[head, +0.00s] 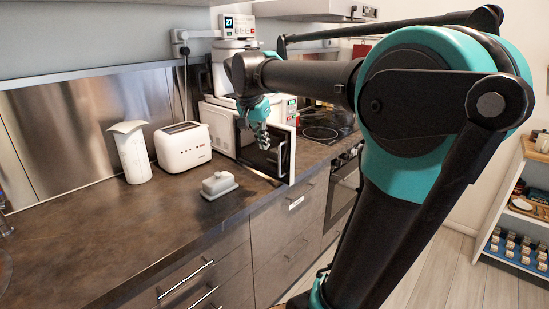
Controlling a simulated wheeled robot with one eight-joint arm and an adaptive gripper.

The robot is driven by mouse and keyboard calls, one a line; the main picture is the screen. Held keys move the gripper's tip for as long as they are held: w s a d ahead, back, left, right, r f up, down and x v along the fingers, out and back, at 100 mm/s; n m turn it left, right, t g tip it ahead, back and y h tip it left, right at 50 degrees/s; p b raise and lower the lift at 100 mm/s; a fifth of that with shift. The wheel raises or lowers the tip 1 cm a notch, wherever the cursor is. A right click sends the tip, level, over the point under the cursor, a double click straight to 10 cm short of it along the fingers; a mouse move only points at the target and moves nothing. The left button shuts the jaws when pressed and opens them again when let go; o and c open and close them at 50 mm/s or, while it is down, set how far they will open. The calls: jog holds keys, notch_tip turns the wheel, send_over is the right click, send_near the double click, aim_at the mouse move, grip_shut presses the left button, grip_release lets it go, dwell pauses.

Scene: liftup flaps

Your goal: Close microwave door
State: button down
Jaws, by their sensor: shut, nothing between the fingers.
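The white microwave (219,130) stands on the dark countertop near the middle of the head view, partly hidden by my arm. Its door (276,162) is swung open toward the front of the counter, with a dark panel, a pale edge and a handle (282,159). My gripper (264,144) is shut and empty, pointing down at the upper part of the door. It overlaps the door in the picture; I cannot tell whether they touch.
A white toaster (183,146), a white paper roll or vase (131,153) and a grey butter dish (219,186) stand on the counter (110,230) left of the microwave. A cooktop (320,132) lies beyond the door. A shelf (520,215) stands at right. The front left counter is clear.

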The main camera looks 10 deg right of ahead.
jog(key=w+d+f, duration=0.5)
jog(key=f, duration=0.4)
jog(key=shift+w+d, duration=0.2)
jog(key=shift+w, duration=0.1)
